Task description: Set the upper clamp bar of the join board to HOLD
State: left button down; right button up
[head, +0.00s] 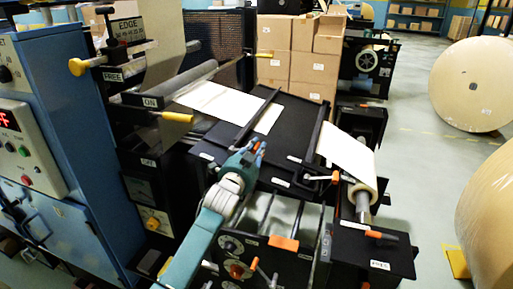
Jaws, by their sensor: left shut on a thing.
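The join board (285,138) is a dark sloping panel in the middle of the head view, with two dark clamp bars across it. The left one, seemingly the upper clamp bar (259,114), lies over the end of a white paper web (213,101). The other bar (318,128) lies by the paper from the roll at right. My left gripper (258,150) is at the near end of the left bar, shut on a small orange-tipped handle, mostly hidden by the fingers. Label text there is unreadable. My right gripper is out of view.
A small paper roll (362,184) sits on a shaft right of the board, near an orange-tipped lever (335,178). Below are rails and an orange handle (284,243). A blue control cabinet (55,150) stands left; cartons (295,62) stand behind; large kraft rolls (470,85) stand right.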

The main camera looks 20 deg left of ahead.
pick_arm(q)
jog(key=shift+a+r+n, duration=0.1)
jog(key=shift+r+n, duration=0.2)
jog(key=shift+r, duration=0.1)
jog(key=r+n+p, duration=0.1)
jog(key=a+r+n+p, duration=0.1)
jog(key=p, duration=0.1)
jog(key=shift+r+n, duration=0.3)
jog(key=shift+n, duration=0.1)
jog(key=a+r+n+p, duration=0.2)
jog(key=n, duration=0.1)
jog(key=shift+w+n, duration=0.1)
jog(key=shift+n, duration=0.2)
jog(key=a+n, duration=0.1)
jog(key=a+r+n+p, duration=0.1)
jog(key=n, duration=0.1)
jog(key=shift+a+r+p, duration=0.15)
jog(key=shift+a+p, duration=0.1)
jog(key=shift+p, duration=0.05)
jog(key=shift+w+a+r+n, duration=0.1)
jog(key=shift+a+n, duration=0.65)
jog(key=shift+n, duration=0.25)
jog(key=shift+a+r+n, duration=0.1)
jog(key=shift+a+n, duration=0.6)
jog(key=shift+n, duration=0.3)
jog(key=c, duration=1.7)
grip_release()
jog(key=shift+f, duration=0.2)
